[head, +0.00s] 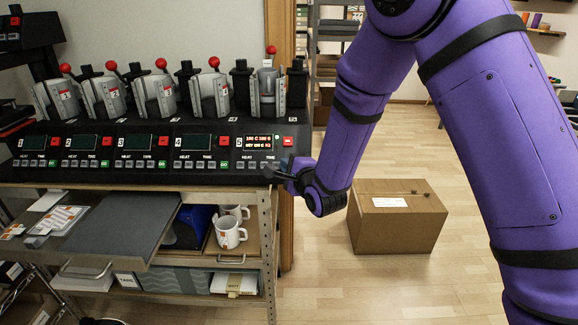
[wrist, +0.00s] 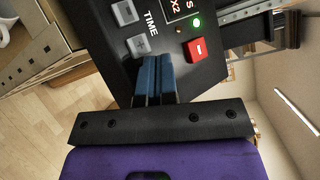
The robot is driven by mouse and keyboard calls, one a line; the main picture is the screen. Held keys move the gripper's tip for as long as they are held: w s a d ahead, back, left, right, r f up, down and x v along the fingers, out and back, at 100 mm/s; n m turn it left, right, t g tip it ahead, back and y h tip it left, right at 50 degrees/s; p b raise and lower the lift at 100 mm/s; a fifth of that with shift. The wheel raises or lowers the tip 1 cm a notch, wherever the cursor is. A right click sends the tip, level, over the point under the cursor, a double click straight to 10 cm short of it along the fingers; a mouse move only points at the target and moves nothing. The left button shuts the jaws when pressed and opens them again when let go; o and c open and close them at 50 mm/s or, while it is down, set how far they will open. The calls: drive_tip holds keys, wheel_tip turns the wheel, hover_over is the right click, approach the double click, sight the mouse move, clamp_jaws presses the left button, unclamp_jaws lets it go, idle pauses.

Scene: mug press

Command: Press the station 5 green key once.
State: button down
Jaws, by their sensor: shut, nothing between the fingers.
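The station 5 panel is at the right end of the black console (head: 120,171), with a lit display (head: 258,142) and a red key (head: 288,141). My gripper (head: 272,171) is at this panel's lower right, in front of where the other stations have their green key. The station 5 green key does not show in either view; my gripper seems to cover it. In the wrist view my shut, empty blue fingers (wrist: 155,58) point at the panel, between a grey plus key (wrist: 138,45) and the red key (wrist: 197,49). I cannot tell whether they touch.
Station 4's green key (head: 224,164) shows to the left. Several mug presses (head: 210,95) stand on top of the console. White mugs (head: 229,233) are on the shelf below. A cardboard box (head: 397,222) lies on the floor to the right.

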drive_tip(key=shift+w+f, duration=0.25)
drive_tip(key=shift+w, duration=0.05)
idle(0.5)
idle(0.4)
drive_tip(key=shift+s+r, duration=0.6)
drive_tip(key=shift+s, duration=0.05)
drive_tip(key=shift+r, duration=0.1)
drive_tip(key=shift+s+r, duration=1.6)
drive_tip(key=shift+s, duration=0.2)
